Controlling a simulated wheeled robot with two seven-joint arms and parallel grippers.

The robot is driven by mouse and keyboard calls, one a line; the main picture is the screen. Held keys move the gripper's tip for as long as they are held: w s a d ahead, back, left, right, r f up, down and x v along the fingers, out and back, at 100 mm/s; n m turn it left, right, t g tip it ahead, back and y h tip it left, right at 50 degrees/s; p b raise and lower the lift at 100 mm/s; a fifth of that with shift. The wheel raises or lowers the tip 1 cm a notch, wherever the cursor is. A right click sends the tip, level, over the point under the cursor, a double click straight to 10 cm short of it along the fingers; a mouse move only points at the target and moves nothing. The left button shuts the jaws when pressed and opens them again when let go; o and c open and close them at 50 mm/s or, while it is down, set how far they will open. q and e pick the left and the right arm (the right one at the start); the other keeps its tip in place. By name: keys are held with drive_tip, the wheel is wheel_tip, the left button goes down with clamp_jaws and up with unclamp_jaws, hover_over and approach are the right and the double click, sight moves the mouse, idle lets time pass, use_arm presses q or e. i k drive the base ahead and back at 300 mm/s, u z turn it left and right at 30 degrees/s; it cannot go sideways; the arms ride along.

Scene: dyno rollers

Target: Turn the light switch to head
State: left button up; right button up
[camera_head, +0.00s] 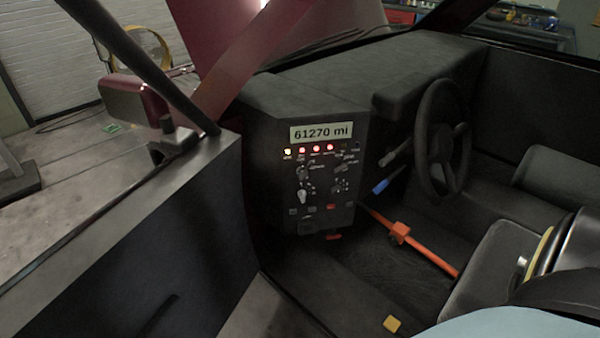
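A dark control panel (269,171) stands left of the steering wheel. It has a lit "61270 mi" display (321,132) at the top and a row of small lamps below it, one yellowish and several red. Under the lamps are small rotary knobs, including an upper left knob (303,172) and a pale lower left knob (302,196). The labels are too small to read, so I cannot tell which knob is the light switch or where it points. Neither gripper is in view, and nothing touches the panel.
A steering wheel (439,137) with stalks stands right of the panel. An orange bar (432,253) slants across the footwell. The open car door (130,235) fills the left, with a red mirror (133,98). Space before the panel looks clear.

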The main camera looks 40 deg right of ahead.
sight(339, 168)
drive_tip(key=u, duration=1.2)
drive_tip(key=k, duration=0.4)
drive_tip(key=z, duration=1.1)
